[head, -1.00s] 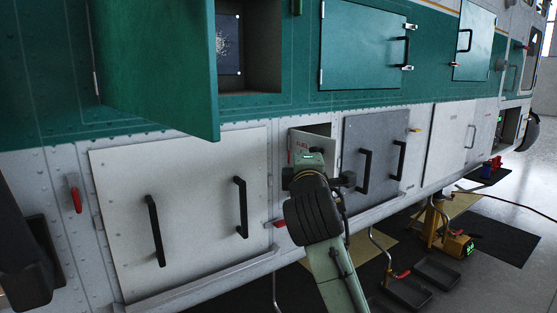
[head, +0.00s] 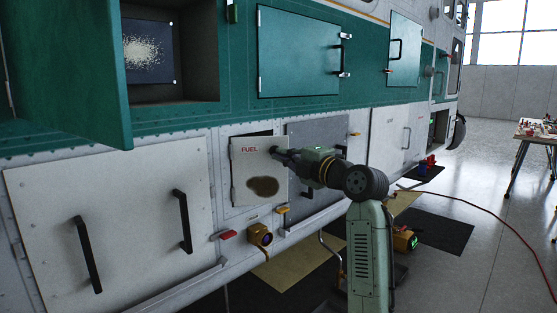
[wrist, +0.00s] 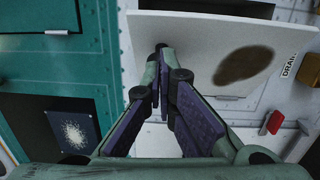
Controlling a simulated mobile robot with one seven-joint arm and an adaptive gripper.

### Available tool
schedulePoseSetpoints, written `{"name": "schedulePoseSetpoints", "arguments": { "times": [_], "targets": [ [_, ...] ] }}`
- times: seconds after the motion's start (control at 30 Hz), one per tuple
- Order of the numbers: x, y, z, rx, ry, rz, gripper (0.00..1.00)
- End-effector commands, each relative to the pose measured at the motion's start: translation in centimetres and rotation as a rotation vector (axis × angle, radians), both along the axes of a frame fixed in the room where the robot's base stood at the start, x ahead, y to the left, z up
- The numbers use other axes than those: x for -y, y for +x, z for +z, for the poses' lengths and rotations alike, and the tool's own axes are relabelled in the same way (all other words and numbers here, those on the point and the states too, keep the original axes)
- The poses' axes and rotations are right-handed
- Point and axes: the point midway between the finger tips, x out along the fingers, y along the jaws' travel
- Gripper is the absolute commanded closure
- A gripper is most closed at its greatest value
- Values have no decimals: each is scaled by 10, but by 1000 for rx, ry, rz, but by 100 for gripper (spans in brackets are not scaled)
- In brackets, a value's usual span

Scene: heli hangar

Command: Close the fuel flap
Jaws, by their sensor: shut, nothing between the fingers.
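The fuel flap (head: 245,172) is a white panel with red FUEL lettering and a brown stain, low on the helicopter's side. It stands ajar, with a dark gap showing above it in the head view. In the wrist view the flap (wrist: 200,50) lies across the top, its stain to the right and a dark gap beyond. My gripper (head: 276,152) is at the flap's upper right in the head view. Its fingers (wrist: 162,50) are shut and empty, close to the panel's edge; I cannot tell whether they touch it.
An open green door (head: 70,80) juts out at upper left. A grey panel (head: 315,135) with handles is right of the flap.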

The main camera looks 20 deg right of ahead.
Motion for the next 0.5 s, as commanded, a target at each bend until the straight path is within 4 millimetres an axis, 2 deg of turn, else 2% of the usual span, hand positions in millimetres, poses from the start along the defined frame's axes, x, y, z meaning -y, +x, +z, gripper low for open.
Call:
{"name": "schedulePoseSetpoints", "arguments": {
  "times": [0.5],
  "targets": [
    [10,44,0,-1,-2,-6,100]
  ]
}}
